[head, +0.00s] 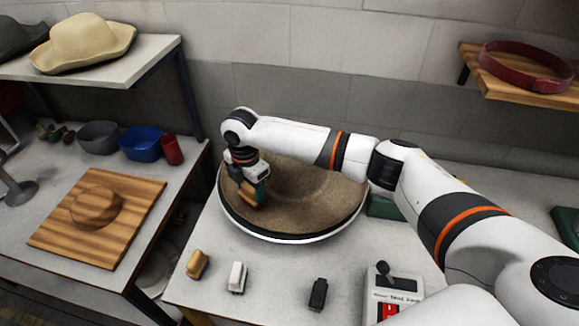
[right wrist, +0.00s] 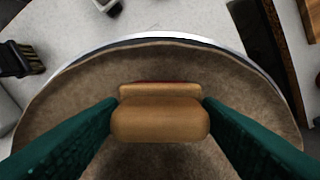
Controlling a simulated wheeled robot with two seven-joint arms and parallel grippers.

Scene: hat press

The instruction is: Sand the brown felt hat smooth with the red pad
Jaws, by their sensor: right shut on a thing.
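The brown felt hat (head: 300,205) lies as a broad round shape in a white-rimmed round holder on the table; it fills much of the right wrist view (right wrist: 60,95). My right gripper (head: 256,192) is over the hat's left part, its green fingers shut on the wooden handle of the red pad (head: 248,192). In the right wrist view the pad (right wrist: 160,118) sits between the fingers (right wrist: 160,120), with a thin red strip showing at its far edge. Its underside is hidden, so I cannot tell whether it touches the felt. My left gripper is not in view.
A tan-handled block (head: 197,264), a white one (head: 237,277) and a black one (head: 318,294) stand in front of the holder. A control box (head: 392,293) stands to their right. A side table at left holds a wooden board (head: 130,215) and bowls. My right arm spans the right side.

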